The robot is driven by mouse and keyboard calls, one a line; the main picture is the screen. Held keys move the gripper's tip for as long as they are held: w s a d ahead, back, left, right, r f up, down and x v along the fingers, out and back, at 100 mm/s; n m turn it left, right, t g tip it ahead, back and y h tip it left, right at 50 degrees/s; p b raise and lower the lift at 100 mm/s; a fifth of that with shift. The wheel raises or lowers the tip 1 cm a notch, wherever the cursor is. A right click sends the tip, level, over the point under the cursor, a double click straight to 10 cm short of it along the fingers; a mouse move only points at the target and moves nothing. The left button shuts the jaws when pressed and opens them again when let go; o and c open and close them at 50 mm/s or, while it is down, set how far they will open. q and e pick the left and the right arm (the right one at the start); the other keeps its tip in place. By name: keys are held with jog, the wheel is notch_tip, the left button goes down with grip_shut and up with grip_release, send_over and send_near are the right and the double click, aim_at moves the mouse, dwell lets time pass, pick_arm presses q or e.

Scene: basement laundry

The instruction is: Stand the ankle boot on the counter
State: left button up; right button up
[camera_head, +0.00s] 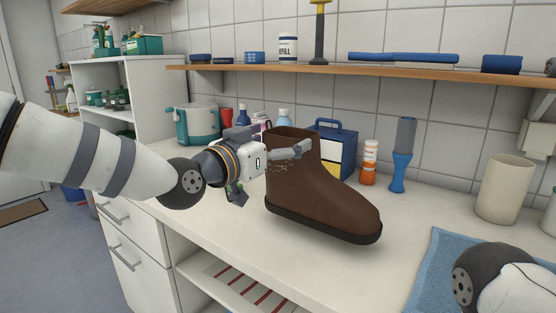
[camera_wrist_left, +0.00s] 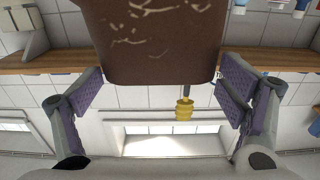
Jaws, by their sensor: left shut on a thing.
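The brown ankle boot (camera_head: 318,188) is over the middle of the white counter (camera_head: 225,226), sole down, with its toe towards the lower right. I cannot tell whether its dark sole touches the counter. My left gripper (camera_head: 284,160) comes in from the left and is shut on the boot's upper part, near the shaft. In the left wrist view the boot (camera_wrist_left: 150,42) fills the top middle between the two purple finger pads, with pale scuff marks on it. My right gripper is out of view; only part of my right arm shows at the lower right.
A beige cup (camera_head: 504,188) and blue towel (camera_head: 440,262) are to the right. Counter in front is bare.

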pick_arm(q)
jog(key=shift+w, duration=0.15)
jog(key=f, duration=0.3)
jog(key=shift+w+f, duration=0.2)
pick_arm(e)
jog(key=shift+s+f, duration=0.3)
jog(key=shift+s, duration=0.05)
pick_arm(q)
jog(key=o, duration=1.7)
jog(key=shift+f, duration=0.25)
jog(key=shift+r, duration=0.1)
